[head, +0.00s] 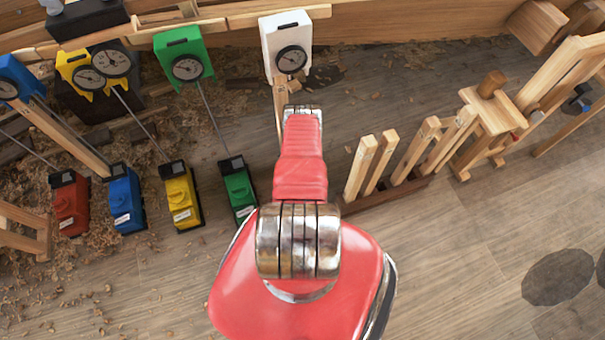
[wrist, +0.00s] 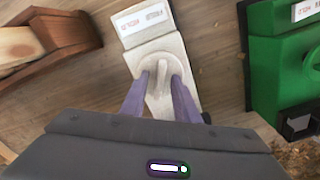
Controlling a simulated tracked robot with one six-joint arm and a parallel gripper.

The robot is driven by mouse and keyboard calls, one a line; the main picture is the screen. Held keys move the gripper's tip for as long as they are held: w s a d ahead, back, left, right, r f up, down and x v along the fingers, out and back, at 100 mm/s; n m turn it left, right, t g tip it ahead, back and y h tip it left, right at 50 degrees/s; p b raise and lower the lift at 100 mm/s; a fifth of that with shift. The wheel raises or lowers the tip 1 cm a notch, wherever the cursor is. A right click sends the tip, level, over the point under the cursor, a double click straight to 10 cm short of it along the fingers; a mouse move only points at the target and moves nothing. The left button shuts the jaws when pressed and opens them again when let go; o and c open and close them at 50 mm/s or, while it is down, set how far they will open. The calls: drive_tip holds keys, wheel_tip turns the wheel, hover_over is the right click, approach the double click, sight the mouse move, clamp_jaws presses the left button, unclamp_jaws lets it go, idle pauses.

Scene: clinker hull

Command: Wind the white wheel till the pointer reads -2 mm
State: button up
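In the wrist view, a white unit (wrist: 165,22) lies on the floor with a pale label, upside down and too small to read surely. Its white wheel (wrist: 158,67) is a round knob with a raised bar. The two purple fingers of my gripper (wrist: 160,78) stand one on each side of that bar, with a narrow gap showing. The white gauge box (head: 280,32) with its round dial (head: 291,60) is fixed to the plank at top in the head view. Its pointer is too small to read. My arm hides the white unit and gripper in the head view.
Green (head: 239,191), yellow (head: 182,197), blue (head: 125,201) and red (head: 70,204) units stand to the left, rods running toward their gauges. The green unit (wrist: 285,60) is close at right in the wrist view. A wooden rack (head: 385,193) stands right of my arm.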

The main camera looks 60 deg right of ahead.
drive_tip(key=shift+d+r, duration=0.1)
drive_tip(key=shift+r, duration=0.25)
wheel_tip(320, 180, up, 13)
idle(0.9)
drive_tip(key=s+a+f+t+h, duration=0.1)
drive_tip(key=a+h, duration=0.3)
drive_tip(key=a, duration=0.2)
drive_tip(key=shift+s, duration=0.3)
idle(0.6)
